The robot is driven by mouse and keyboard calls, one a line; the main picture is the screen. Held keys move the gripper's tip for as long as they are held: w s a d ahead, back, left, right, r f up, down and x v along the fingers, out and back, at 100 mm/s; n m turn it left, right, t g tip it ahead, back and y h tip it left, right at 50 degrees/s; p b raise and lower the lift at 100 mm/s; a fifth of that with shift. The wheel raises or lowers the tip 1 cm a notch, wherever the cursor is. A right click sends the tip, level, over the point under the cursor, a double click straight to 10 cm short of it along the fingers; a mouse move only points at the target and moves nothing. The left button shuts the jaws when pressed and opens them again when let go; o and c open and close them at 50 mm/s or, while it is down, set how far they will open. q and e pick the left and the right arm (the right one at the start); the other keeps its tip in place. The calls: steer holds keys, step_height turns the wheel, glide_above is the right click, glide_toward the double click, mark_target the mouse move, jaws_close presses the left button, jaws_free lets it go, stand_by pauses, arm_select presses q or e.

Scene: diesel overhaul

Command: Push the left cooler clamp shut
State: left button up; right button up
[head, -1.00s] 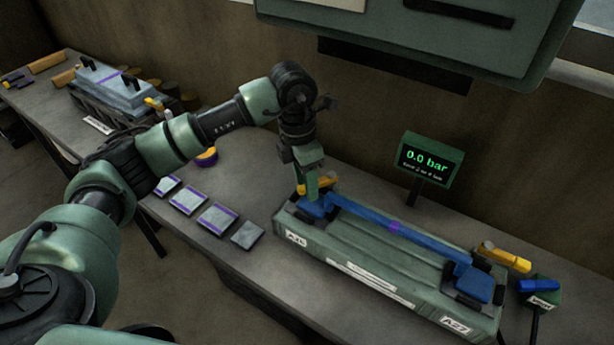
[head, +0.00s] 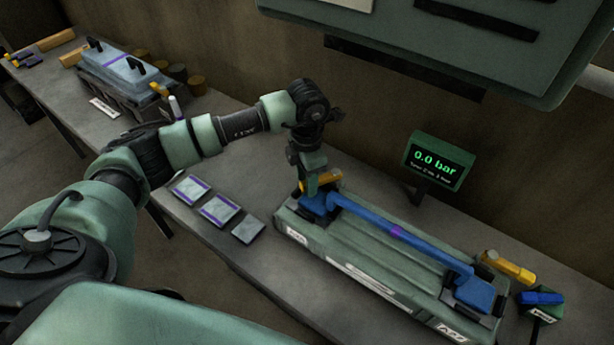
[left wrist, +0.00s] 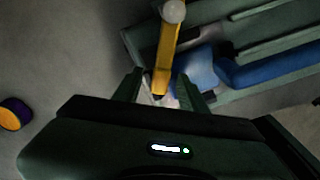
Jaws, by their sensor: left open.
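The left cooler clamp has a yellow lever (left wrist: 167,55) that shows between the fingers of my open left gripper (left wrist: 160,88) in the left wrist view. In the head view my left gripper (head: 312,184) is over the left end of the green cooler (head: 345,250), where it partly hides the yellow lever (head: 330,177). I cannot tell whether the fingers touch the lever. A blue pipe (head: 390,228) runs along the cooler top, and its left end sits beside this clamp. The right clamp's yellow lever (head: 508,266) is at the cooler's far right end. My right gripper is out of view.
A display reading 0.0 bar (head: 437,160) stands behind the cooler. A small box with a blue handle (head: 540,298) is at the right. Flat square pads (head: 220,209) lie left of the cooler. A large green cabinet (head: 450,40) hangs above.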

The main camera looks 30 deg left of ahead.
arm_select(q)
jaws_close()
stand_by(1.4)
